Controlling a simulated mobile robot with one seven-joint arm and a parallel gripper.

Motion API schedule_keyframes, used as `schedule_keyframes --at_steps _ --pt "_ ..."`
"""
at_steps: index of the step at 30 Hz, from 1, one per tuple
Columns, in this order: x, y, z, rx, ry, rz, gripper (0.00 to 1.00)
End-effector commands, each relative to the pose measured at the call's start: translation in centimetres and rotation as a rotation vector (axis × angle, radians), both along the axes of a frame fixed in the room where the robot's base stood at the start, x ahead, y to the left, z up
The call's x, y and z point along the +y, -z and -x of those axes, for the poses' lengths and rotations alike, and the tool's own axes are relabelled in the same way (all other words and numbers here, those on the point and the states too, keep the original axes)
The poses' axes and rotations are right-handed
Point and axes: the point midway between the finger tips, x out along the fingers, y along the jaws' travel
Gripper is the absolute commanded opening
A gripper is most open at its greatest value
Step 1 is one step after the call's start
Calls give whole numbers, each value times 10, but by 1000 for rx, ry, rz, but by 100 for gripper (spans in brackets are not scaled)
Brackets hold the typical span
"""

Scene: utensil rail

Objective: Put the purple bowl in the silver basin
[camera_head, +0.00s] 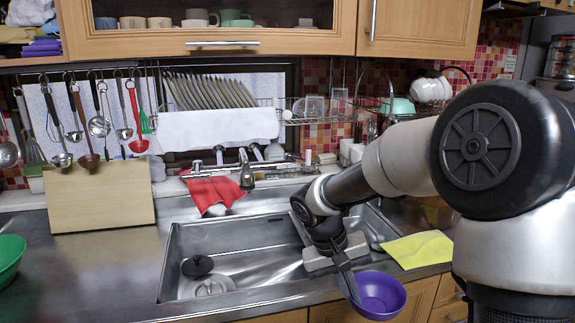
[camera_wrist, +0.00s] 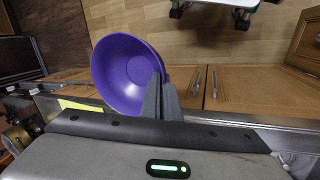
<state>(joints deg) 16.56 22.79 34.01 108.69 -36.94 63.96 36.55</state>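The purple bowl (camera_head: 383,293) hangs in front of the counter's front edge, just right of the silver basin. My gripper (camera_head: 352,285) is at the bowl's left rim, its fingers pointing down. In the wrist view the fingers (camera_wrist: 160,92) are closed together over the rim of the purple bowl (camera_wrist: 122,75), whose empty inside faces the camera. The silver basin (camera_head: 255,232) is the sink set in the counter; my arm covers part of its right side. A dark round stopper and a drain show in its left part.
A yellow cloth (camera_head: 418,249) lies right of the basin. A red cloth (camera_head: 213,192) and the faucet (camera_head: 246,172) are behind it. A green bowl (camera_head: 10,258) stands at the far left. A wooden board (camera_head: 98,196) leans below hanging utensils. A dish rack (camera_head: 290,108) is above.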

Motion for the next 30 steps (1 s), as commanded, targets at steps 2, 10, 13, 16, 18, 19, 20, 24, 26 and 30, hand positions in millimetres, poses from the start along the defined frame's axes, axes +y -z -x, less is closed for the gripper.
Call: schedule_keyframes --at_steps 2,10,13,16,18,19,20,24,26,30 --pt "0 -12 1 3 -2 2 0" --pt "-1 -41 5 1 -4 5 0" --pt "-1 -57 8 1 -4 5 0" --pt "0 -71 12 2 -6 4 0" --pt "0 -77 15 3 -7 3 0" --pt "0 -79 16 2 -6 3 0" --pt "0 -80 17 2 -6 2 0" --pt "0 -84 20 3 -7 0 0" --pt "1 -84 21 3 -7 0 0" --pt "1 -82 21 1 -7 -1 0"
